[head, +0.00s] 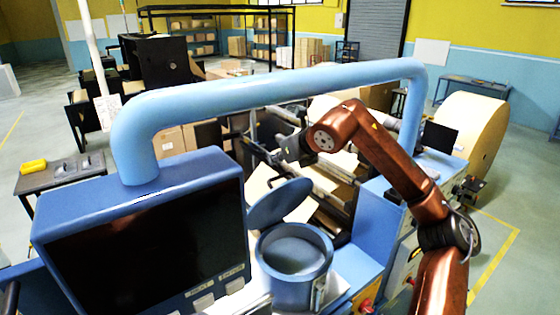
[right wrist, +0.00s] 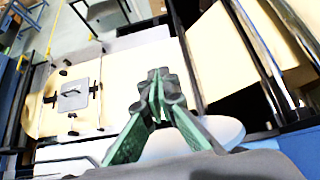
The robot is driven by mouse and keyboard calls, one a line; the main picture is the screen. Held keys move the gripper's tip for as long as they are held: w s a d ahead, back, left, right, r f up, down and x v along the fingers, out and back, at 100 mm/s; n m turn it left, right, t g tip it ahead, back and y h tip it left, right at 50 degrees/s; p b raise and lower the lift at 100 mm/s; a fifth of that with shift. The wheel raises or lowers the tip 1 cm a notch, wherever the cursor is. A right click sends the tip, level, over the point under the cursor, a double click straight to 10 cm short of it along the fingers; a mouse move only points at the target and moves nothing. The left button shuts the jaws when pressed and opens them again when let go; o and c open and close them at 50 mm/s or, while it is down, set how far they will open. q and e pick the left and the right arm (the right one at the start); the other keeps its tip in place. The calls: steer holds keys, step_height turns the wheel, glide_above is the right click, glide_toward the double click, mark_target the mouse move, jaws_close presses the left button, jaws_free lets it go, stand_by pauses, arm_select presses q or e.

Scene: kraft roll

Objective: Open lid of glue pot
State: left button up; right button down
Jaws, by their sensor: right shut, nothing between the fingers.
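The glue pot (head: 295,268) is a blue round pot beside the dark screen in the head view. Its round lid (head: 280,203) stands tilted up at the pot's back left edge, and the pot's mouth is uncovered. My right gripper (head: 284,156) is above and behind the lid, apart from it. In the right wrist view the green fingers of this gripper (right wrist: 157,88) come together at the tips with nothing between them. A pale disc (right wrist: 222,130) shows behind the fingers there; I cannot tell for sure that it is the lid. My left gripper is not in view.
A thick blue tube frame (head: 270,88) arches over the machine, close above my right arm. A dark screen in a blue housing (head: 150,245) stands left of the pot. Metal bars and kraft paper (head: 325,205) lie behind it. A large paper roll (head: 470,135) is at right.

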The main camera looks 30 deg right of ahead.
steer(key=v, duration=0.5)
steer(key=s, duration=1.2)
steer(key=shift+d, duration=0.35)
